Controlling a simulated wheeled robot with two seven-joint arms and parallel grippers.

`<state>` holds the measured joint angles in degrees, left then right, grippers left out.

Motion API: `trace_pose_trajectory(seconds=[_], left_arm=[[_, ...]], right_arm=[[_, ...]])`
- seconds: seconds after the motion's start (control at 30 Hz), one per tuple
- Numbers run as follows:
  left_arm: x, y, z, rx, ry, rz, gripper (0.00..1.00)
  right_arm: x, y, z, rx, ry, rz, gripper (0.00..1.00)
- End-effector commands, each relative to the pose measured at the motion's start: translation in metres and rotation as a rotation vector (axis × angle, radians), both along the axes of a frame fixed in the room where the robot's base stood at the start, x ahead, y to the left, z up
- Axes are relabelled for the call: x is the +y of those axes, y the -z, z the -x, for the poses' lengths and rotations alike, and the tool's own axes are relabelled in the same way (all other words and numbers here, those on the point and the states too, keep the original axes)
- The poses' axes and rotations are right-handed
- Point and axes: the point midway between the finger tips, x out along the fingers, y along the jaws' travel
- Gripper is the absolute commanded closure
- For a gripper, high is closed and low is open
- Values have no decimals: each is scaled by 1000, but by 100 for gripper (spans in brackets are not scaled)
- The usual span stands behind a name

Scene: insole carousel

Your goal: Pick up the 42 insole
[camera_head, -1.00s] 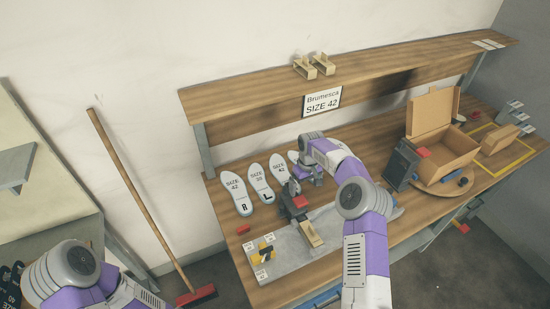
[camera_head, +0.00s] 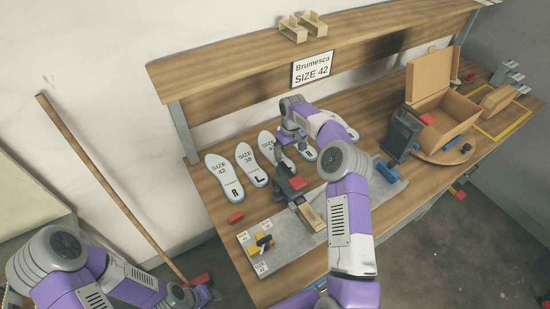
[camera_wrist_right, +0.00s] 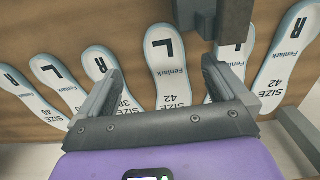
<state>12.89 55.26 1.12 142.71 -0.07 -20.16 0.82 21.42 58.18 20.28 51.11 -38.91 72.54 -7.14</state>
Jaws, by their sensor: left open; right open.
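White insoles lie in a row on the workbench. In the head view, a SIZE 42 R insole (camera_head: 224,178) is at the left end, then a SIZE 38 L (camera_head: 249,165) and one partly hidden insole (camera_head: 268,147). My right gripper (camera_head: 296,146) is low over the row, and its arm hides part of it. In the right wrist view, its open, empty fingers (camera_wrist_right: 163,70) straddle a 42 L insole marked Fenlark (camera_wrist_right: 168,68). A 42 R Fenlark insole (camera_wrist_right: 284,68) lies to the right there. My left gripper (camera_head: 205,295) is low at left, away from the insoles.
A sign (camera_head: 312,69) on the shelf reads Brumesca SIZE 42. A grey mat (camera_head: 285,262) with a dark and red fixture (camera_head: 292,185) lies in front of the row. An open cardboard box (camera_head: 440,105) stands at right. A broom (camera_head: 105,180) leans at left.

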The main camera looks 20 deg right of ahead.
Motion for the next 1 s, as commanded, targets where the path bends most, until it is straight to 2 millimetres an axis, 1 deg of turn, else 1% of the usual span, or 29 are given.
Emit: trace_pose_trajectory(seconds=[0.03, 0.1, 0.17, 0.47, 0.6, 0.7, 0.8, 1.0], left_arm=[[0, 9, 0, 0, 0, 0, 57], [0, 11, 0, 0, 0, 0, 57], [0, 11, 0, 0, 0, 0, 57], [0, 10, 0, 0, 0, 0, 57], [0, 9, 0, 0, 0, 0, 57], [0, 9, 0, 0, 0, 0, 57], [0, 9, 0, 0, 0, 0, 57], [0, 9, 0, 0, 0, 0, 57]], right_arm=[[0, 8, 0, -1, 0, 0, 0], [0, 12, 0, 0, 0, 0, 0], [0, 16, 0, 0, 0, 0, 0], [4, 46, -5, 1, -1, -2, 0], [8, 65, -11, 0, 0, -3, 0], [7, 78, -11, 0, 0, -1, 0], [8, 85, -11, -1, 1, -2, 0], [7, 85, -11, -2, 1, 0, 0]])
